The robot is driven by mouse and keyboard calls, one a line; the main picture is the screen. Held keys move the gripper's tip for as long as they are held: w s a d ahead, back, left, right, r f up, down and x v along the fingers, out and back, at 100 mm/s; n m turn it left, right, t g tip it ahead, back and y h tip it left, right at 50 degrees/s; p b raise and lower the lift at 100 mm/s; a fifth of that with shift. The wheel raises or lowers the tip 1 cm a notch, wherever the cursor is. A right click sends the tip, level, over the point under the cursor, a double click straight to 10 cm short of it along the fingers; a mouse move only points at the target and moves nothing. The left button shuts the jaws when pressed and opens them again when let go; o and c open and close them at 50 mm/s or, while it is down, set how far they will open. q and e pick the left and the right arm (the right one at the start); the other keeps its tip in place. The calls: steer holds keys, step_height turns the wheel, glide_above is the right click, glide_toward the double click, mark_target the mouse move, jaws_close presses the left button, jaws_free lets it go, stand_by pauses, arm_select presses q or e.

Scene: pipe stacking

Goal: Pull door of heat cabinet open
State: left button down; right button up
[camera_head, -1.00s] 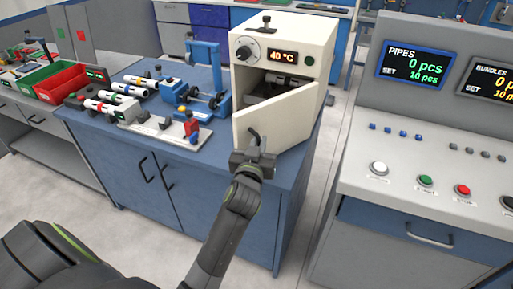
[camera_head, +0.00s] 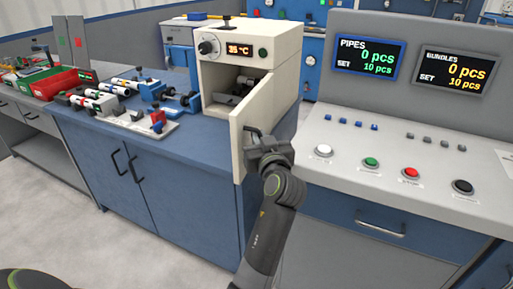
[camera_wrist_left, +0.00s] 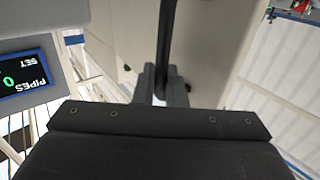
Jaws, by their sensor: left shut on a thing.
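The heat cabinet (camera_head: 275,62) is a cream box with a dial and a display reading 35 °C, standing on the blue bench. Its door (camera_head: 238,125) stands wide open, swung out toward me, and the dark inside shows with some grey parts. My left gripper (camera_head: 256,138) is at the front of the door, shut on its black handle (camera_wrist_left: 167,30). In the left wrist view the gripper's fingers (camera_wrist_left: 161,84) close around the lower end of the handle, against the pale door face. My right gripper is not in view.
A blue fixture (camera_head: 176,92), striped pipes (camera_head: 97,97) and a small white base (camera_head: 150,124) stand on the bench left of the door. A grey control console (camera_head: 400,150) with buttons and two screens is close on the right. The floor at front left is clear.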

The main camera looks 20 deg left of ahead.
arm_select(q)
steer(key=shift+w+d+r, duration=0.15)
steer(key=shift+d+r, duration=0.1)
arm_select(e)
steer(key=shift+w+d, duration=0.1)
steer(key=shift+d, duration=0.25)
arm_select(q)
steer(key=c, duration=1.8)
jaws_free()
steer(key=shift+o, duration=0.9)
steer(key=shift+w+f, duration=0.15)
steer(key=shift+a, duration=0.1)
steer(key=shift+f, duration=0.1)
